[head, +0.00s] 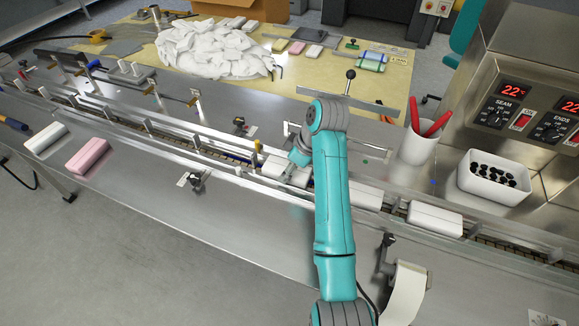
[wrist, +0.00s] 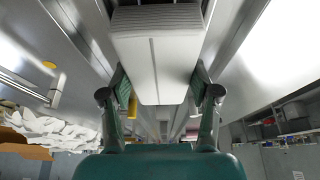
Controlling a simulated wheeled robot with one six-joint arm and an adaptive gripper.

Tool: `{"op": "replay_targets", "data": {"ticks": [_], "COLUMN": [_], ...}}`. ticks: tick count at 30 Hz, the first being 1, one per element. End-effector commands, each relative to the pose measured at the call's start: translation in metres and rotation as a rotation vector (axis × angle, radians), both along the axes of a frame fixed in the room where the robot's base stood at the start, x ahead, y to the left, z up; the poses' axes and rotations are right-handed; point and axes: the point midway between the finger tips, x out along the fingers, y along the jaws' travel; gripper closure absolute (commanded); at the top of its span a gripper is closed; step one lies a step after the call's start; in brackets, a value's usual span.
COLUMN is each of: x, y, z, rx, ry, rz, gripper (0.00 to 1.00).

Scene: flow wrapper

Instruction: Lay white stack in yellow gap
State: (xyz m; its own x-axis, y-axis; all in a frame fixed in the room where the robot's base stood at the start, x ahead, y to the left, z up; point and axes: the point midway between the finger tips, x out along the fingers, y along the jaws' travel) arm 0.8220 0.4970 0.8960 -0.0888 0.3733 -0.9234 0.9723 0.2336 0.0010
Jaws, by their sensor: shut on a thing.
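My gripper (head: 299,158) is shut on a white stack (head: 285,172), low over or in the conveyor channel; I cannot tell whether the stack touches the bottom. In the wrist view the white stack (wrist: 155,62) lies between the two fingers (wrist: 160,100). A gap marked yellow is not clearly visible; my arm and the stack hide part of the channel. A spare white stack (head: 46,140) lies on the steel ledge at left.
White stacks (head: 435,218) sit in the channel to the right of my arm. A pink stack (head: 87,157) lies beside the spare white one. A cup with red pens (head: 422,145) and a white bin of black pieces (head: 494,180) stand at right. Metal rails (head: 150,125) edge the channel.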

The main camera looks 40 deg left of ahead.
Motion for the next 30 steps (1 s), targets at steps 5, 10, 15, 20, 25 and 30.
{"op": "replay_targets", "data": {"ticks": [5,10,15,20,25,30], "x": [-0.0003,-0.0004,-0.0004,-0.0003,-0.0002,0.0001], "y": [-0.0001,-0.0002,-0.0002,-0.0002,-0.0001,0.0001], "z": [-0.0011,-0.0015,-0.0013,-0.0010,-0.0004,0.0063], "rx": [-0.001,-0.001,-0.001,-0.001,0.000,0.000], "ry": [0.001,0.002,0.002,0.001,0.001,0.000], "rz": [-0.001,0.000,0.000,0.000,0.000,0.000], "gripper": [0.59,0.59,0.09,0.09,0.09,0.09]}}
